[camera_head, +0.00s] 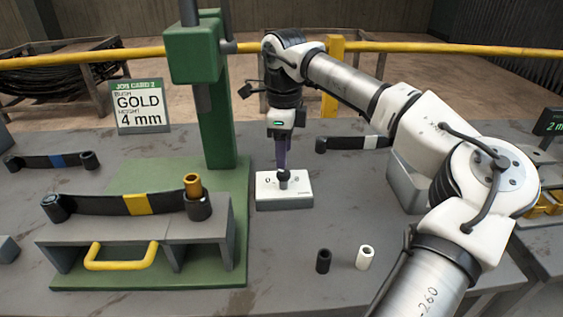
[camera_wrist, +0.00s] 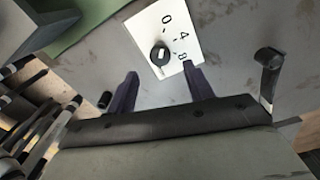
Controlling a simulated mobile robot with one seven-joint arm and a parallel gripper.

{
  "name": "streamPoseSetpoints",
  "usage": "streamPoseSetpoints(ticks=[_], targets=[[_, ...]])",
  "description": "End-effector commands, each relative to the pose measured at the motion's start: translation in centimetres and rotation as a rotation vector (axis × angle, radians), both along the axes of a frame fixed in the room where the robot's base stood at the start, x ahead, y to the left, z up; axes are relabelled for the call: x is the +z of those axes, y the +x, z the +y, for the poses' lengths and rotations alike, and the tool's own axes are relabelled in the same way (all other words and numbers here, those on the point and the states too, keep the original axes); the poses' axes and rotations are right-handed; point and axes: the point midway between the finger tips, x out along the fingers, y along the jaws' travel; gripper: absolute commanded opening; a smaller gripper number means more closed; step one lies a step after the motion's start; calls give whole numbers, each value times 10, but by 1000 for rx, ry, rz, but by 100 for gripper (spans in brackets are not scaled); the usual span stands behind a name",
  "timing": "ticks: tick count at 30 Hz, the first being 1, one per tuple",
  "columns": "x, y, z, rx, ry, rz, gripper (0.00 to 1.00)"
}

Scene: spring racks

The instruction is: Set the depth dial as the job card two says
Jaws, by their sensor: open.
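Job card 2 (camera_head: 139,104) stands at the back left of the bench and reads bush GOLD, height 4 mm. The depth dial is a white box (camera_head: 300,190) with a black knob (camera_head: 284,179) on top. In the wrist view its white plate (camera_wrist: 153,25) carries the marks 0, 4 and 8, and the knob (camera_wrist: 160,55) has a small white mark; which number it points at I cannot tell. My gripper (camera_head: 282,160) points down just above the knob. In the wrist view its fingers (camera_wrist: 160,76) are apart, with nothing between them.
The green press (camera_head: 218,130) stands left of the dial. A leaf spring with a gold band (camera_head: 137,204) and a gold bush (camera_head: 193,184) lies on the grey fixture (camera_head: 75,246). A black bush (camera_head: 323,261) and a white bush (camera_head: 365,257) stand in front on the bench.

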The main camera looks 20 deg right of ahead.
Motion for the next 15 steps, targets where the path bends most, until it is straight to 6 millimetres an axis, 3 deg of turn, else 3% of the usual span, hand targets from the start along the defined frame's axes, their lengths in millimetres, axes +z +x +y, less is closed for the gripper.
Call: streamPoseSetpoints(ticks=[6, 15], targets=[[-34, 0, 1, 1, 3, 2, 52], [-51, 0, 1, 1, 2, 0, 52]])
